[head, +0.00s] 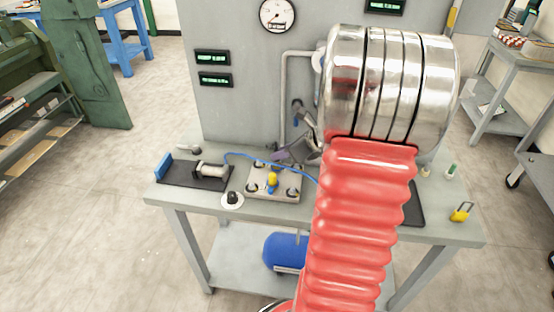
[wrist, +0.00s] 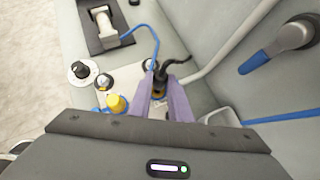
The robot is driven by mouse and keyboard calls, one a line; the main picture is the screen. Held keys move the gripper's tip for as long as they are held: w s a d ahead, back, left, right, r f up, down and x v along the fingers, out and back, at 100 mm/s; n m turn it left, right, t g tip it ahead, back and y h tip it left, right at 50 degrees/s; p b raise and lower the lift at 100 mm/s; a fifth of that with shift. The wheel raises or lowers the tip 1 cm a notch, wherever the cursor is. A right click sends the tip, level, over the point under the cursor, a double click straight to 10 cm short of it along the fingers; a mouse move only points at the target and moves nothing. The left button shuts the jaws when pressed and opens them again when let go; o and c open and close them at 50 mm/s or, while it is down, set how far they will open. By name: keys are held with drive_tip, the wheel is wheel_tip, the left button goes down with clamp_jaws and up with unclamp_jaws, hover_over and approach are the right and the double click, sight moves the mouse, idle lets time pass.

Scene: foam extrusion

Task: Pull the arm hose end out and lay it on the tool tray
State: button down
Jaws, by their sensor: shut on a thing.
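My gripper (wrist: 163,104) has purple fingers shut on a black hose end (wrist: 160,80) with a yellowish band, at the back right of a pale fitting plate (wrist: 125,82). I cannot tell whether it is still seated in the plate. In the head view my gripper (head: 290,153) is small and partly covered by my arm. Another dark tray (head: 416,205) shows on the right, mostly hidden by my arm; I cannot tell which is the tool tray.
The plate bears a yellow knob (head: 272,178) and black fittings. A black knob (head: 232,198) stands on the bench front. A blue-handled lever (wrist: 275,50) and grey pipe (wrist: 225,50) are close to my gripper. A yellow padlock (head: 461,212) lies at the right.

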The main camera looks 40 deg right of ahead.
drive_tip(key=shift+r, duration=1.7)
drive_tip(key=shift+s, duration=0.1)
drive_tip(key=s+d+f+g, duration=0.1)
drive_tip(key=s+d+g, duration=0.3)
drive_tip(key=s, duration=0.6)
drive_tip(key=s+d+f+g+h, duration=0.1)
drive_tip(key=s+d+g, duration=0.4)
drive_tip(key=s+g, duration=0.3)
drive_tip(key=s+d+f+g+h, duration=0.1)
drive_tip(key=s+d+g, duration=0.4)
drive_tip(key=s, duration=0.7)
drive_tip(key=shift+s+d+f+g, duration=0.1)
drive_tip(key=shift+d+f+g, duration=0.15)
drive_tip(key=shift+f+g, duration=0.25)
drive_tip(key=f, duration=0.2)
drive_tip(key=shift+s+d+f, duration=0.1)
drive_tip(key=shift+s+f, duration=0.2)
drive_tip(key=shift+f, duration=0.1)
drive_tip(key=shift+f+h, duration=0.3)
drive_tip(key=shift+f, duration=0.35)
drive_tip(key=shift+f, duration=1.05)
